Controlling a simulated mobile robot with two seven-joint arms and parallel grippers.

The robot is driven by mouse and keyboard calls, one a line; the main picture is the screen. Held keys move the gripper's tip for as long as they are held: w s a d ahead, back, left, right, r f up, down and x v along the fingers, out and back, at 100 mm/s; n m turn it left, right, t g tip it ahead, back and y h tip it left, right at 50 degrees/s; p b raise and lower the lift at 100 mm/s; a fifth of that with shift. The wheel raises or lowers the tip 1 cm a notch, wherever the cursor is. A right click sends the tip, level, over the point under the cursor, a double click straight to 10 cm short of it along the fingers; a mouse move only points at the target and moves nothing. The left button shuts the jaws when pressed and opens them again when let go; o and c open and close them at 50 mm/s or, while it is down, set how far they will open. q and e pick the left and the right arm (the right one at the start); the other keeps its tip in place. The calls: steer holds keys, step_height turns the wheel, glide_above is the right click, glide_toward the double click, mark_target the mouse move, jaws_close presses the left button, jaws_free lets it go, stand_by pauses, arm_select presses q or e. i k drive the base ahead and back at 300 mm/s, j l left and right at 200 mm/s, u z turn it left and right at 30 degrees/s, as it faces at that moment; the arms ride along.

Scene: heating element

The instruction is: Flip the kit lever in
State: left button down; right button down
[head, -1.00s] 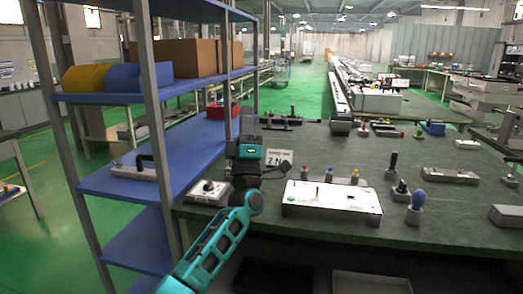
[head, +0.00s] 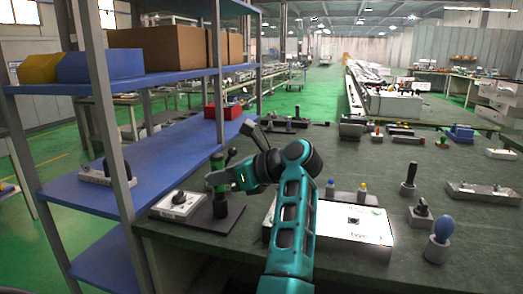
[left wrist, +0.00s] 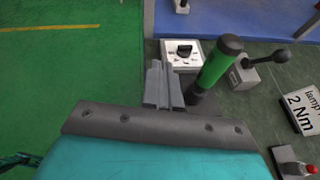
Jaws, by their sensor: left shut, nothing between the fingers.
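My left gripper (head: 214,184) is low over the left end of the dark green bench, next to the blue shelf. Its grey fingers show shut and empty in the left wrist view (left wrist: 163,85). A green cylinder with a black top (left wrist: 220,62) stands just right of the fingers there; I cannot tell whether they touch. Beyond it is a grey block (left wrist: 243,76) with a black ball-ended lever (left wrist: 277,58) slanting up to the right. A white block with a black knob (left wrist: 182,53) lies above the fingertips; it also shows in the head view (head: 180,204). My right gripper is out of view.
The blue shelf unit (head: 160,165) stands close on the left. A white box (head: 360,235) lies right of my left arm, partly hidden by it. Handled tools, including a blue-topped one (head: 441,232), stand to the right. A "2 Nm" sign (left wrist: 304,108) shows in the wrist view.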

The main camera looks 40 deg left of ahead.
mark_target(232, 152)
steer(key=i, duration=0.85)
steer(key=j, duration=0.5)
steer(key=k, duration=0.1)
